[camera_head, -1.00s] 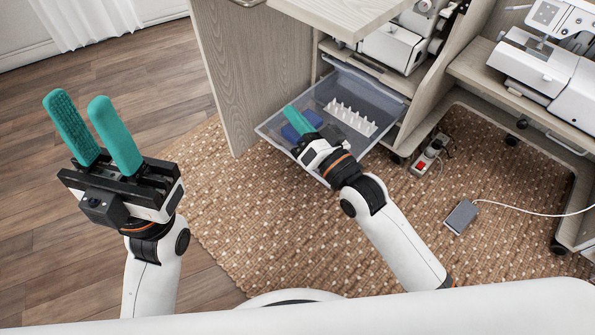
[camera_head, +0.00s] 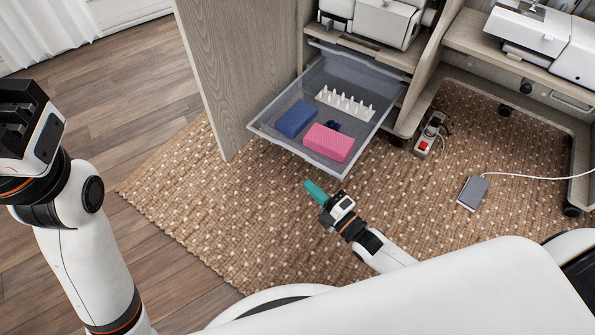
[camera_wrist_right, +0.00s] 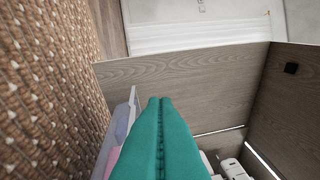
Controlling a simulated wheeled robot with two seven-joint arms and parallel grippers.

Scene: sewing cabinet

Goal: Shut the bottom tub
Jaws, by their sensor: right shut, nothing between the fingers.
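The bottom tub (camera_head: 262,126) is a clear grey plastic drawer low in the cabinet, pulled well out over the rug. A blue box, a pink box, a white spool rack and a small dark item lie in it. My right gripper (camera_head: 313,191) is shut and empty, with teal fingers, in front of the tub's front wall and apart from it in the head view. In the right wrist view its closed fingers (camera_wrist_right: 160,105) point toward the cabinet, with the tub's edge (camera_wrist_right: 122,135) to their left. My left gripper (camera_head: 18,112) is at the left edge; its fingers are out of frame.
The open wooden cabinet door (camera_head: 235,75) stands just left of the tub. A power strip (camera_head: 429,134) and a grey pedal (camera_head: 473,192) with a white cable lie on the rug (camera_head: 215,190) at right. The rug before the tub is clear.

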